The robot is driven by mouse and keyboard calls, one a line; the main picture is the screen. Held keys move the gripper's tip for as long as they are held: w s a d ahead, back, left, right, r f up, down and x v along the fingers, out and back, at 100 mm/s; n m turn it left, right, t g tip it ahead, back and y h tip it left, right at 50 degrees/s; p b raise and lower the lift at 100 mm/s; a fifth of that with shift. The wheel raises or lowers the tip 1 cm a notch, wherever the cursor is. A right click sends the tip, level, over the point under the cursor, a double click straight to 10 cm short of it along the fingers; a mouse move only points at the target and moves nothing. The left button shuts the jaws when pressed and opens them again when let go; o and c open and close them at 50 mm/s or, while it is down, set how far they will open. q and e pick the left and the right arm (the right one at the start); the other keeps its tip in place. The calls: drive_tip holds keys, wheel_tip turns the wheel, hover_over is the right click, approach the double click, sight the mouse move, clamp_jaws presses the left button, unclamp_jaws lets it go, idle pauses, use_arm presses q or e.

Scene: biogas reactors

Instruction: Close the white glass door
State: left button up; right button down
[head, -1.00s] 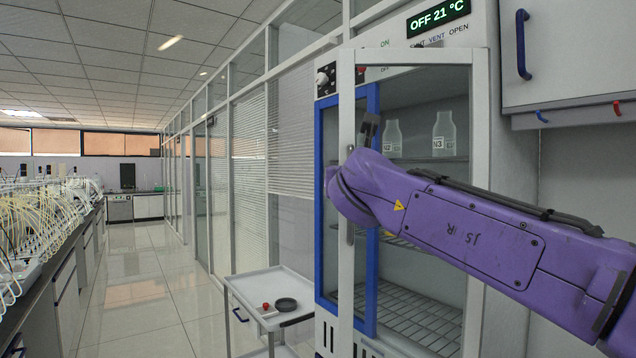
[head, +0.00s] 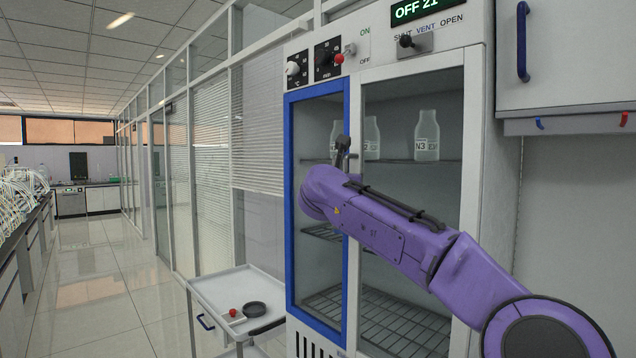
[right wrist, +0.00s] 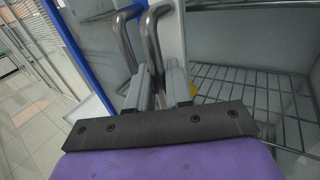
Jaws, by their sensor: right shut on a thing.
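The white glass door (head: 468,150) is the right door of the cabinet. Its frame now lies beside the blue-framed door (head: 288,190) and looks flush or nearly flush with the front; a small gap cannot be ruled out. My right gripper (right wrist: 157,88) is shut on the white door's grey handle (right wrist: 153,40) in the right wrist view. A second grey handle (right wrist: 122,45), on the blue door, stands close on its left. In the head view my purple right arm covers the handles and fingers. My left gripper is not in view.
Bottles (head: 427,135) and wire shelves (head: 405,325) show behind the glass. A white trolley (head: 215,290) with a dark dish stands left of the cabinet. A wall cupboard (head: 570,60) hangs at the right. The aisle floor at the left is clear.

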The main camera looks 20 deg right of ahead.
drive_tip(key=shift+w+d+m+g+h, duration=0.3)
drive_tip(key=shift+w+d+m+h, duration=0.15)
drive_tip(key=shift+d, duration=0.25)
drive_tip(key=shift+r, duration=0.1)
drive_tip(key=c, duration=1.2)
unclamp_jaws()
drive_tip(key=shift+w, duration=0.1)
drive_tip(key=shift+d, duration=0.1)
drive_tip(key=b+v, duration=0.6)
drive_tip(key=v, duration=0.4)
drive_tip(key=shift+s+a, duration=0.25)
drive_tip(key=shift+a, duration=0.05)
